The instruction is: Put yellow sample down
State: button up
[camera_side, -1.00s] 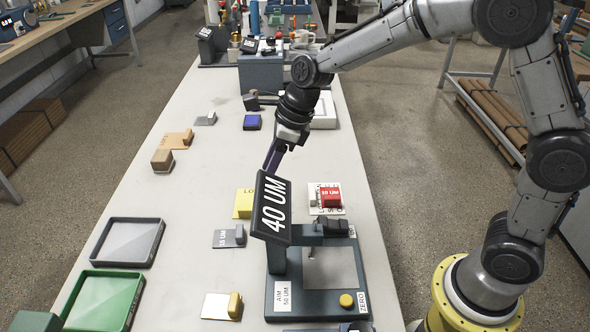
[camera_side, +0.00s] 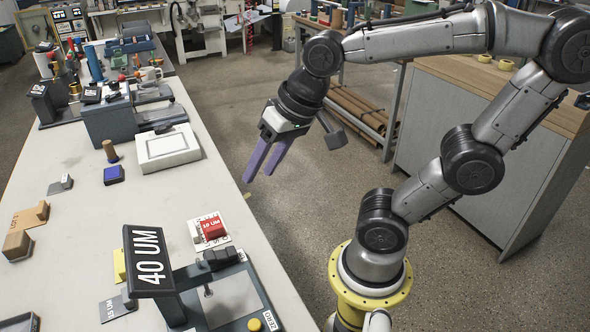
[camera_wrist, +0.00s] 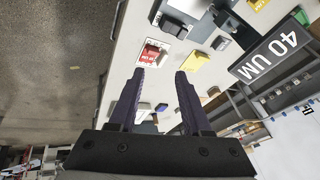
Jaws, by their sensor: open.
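The yellow sample (camera_side: 119,265) lies on the table, partly hidden behind the gauge's display in the side view. It shows more fully in the wrist view (camera_wrist: 195,61), lying flat near the red block. My gripper (camera_side: 259,177) has purple fingers spread apart with nothing between them. It hangs in the air past the table's right edge, over the floor, well clear of the sample. The fingers also show in the wrist view (camera_wrist: 160,73), empty.
The thickness gauge (camera_side: 228,300) stands at the table's front; its display (camera_side: 150,261) reads 40 UM. A red 10 UM block (camera_side: 213,230) sits on a white card beside it. A white tray (camera_side: 168,147) lies farther back. The table between tray and red block is largely clear.

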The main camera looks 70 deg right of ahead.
jog(key=s+n, duration=0.1)
jog(key=s+d+n, duration=0.1)
jog(key=s+n, duration=0.1)
jog(key=s+f+n, duration=0.1)
jog(key=s+n, duration=0.1)
jog(key=shift+s+d+f+h, duration=0.1)
jog(key=shift+d+h, duration=0.3)
dwell(0.9)
